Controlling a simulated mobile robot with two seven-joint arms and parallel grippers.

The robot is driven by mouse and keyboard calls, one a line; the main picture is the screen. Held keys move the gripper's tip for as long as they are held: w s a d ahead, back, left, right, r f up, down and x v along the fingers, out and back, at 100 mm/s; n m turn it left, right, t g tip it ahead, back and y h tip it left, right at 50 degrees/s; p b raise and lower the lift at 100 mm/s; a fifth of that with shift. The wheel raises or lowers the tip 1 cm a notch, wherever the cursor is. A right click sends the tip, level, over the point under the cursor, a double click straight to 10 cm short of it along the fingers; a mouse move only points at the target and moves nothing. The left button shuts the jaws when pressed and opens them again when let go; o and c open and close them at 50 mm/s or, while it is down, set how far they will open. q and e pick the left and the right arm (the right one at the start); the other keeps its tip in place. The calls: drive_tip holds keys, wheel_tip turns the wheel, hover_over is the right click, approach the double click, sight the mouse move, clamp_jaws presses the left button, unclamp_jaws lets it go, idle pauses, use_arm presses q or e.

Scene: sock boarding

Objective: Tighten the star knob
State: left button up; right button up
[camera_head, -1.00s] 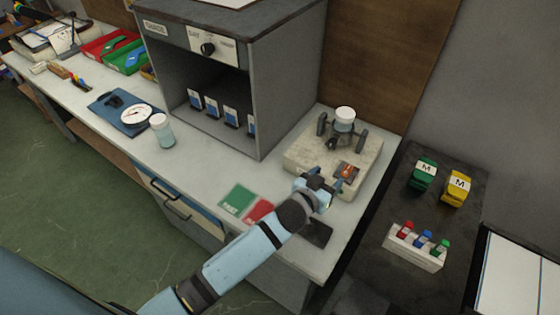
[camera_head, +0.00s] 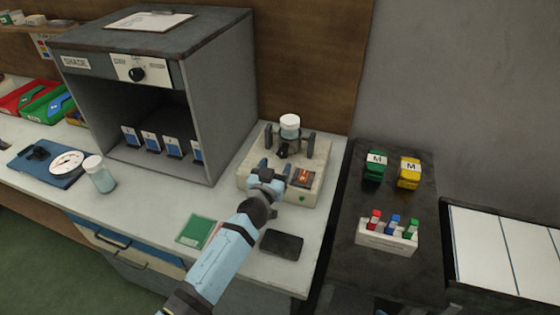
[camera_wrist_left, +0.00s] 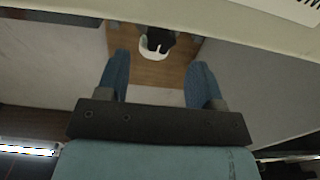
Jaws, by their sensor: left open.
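The star knob (camera_head: 283,151) is a small dark knob on the front of a clamp fixture, below a white-lidded jar (camera_head: 290,124). The fixture has dark posts on a pale, block-like base (camera_head: 313,187). A dark knob-like shape (camera_wrist_left: 160,38) with a white round edge (camera_wrist_left: 153,52) shows beyond my fingers in the left wrist view. My left gripper (camera_head: 275,168) is open just in front of the knob, over the base's front edge. Its two blue fingers (camera_wrist_left: 159,80) are apart with nothing between them. The knob's exact shape is too small to tell. My right gripper is not in view.
A grey shade cabinet (camera_head: 220,90) stands to the left. A green card (camera_head: 196,231) and a dark pad (camera_head: 282,243) lie near my arm. A side table (camera_head: 405,265) holds colored blocks.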

sight(281, 156)
use_arm(q)
drive_tip(key=x, duration=0.4)
drive_tip(key=shift+w+d+f+b, duration=0.1)
drive_tip(key=shift+w+b, duration=0.25)
drive_tip(key=shift+w, duration=0.05)
drive_tip(key=c, duration=0.9)
drive_tip(key=shift+c, duration=0.2)
